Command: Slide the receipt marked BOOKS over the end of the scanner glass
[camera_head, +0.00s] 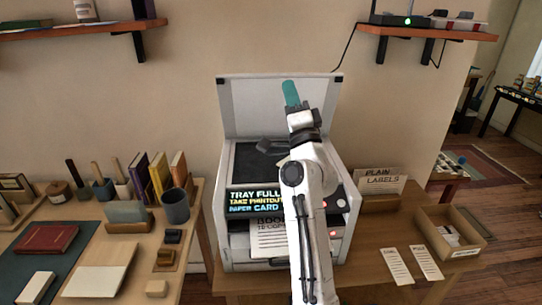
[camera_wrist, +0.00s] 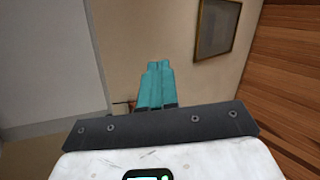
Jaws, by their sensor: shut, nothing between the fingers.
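The scanner (camera_head: 223,215) stands on the wooden table with its pale lid (camera_head: 265,105) raised. Its dark glass (camera_head: 255,165) shows to the left of my arm; the right side is hidden. A paper printed BOO-something (camera_head: 268,238) lies in the slot below the display, partly behind my arm. Two narrow printed slips, a left one (camera_head: 397,266) and a right one (camera_head: 426,262), lie on the table at the right; their lettering is too small to read. My gripper (camera_head: 291,92) has teal fingers, raised before the lid. In the wrist view its fingers (camera_wrist: 157,85) are together and empty.
A "PLAIN LABELS" sign (camera_head: 384,181) and an open wooden box (camera_head: 450,236) stand right of the scanner. Books (camera_head: 160,177) and a dark cup (camera_head: 176,206) crowd the left desk. A shelf (camera_head: 425,33) hangs above right.

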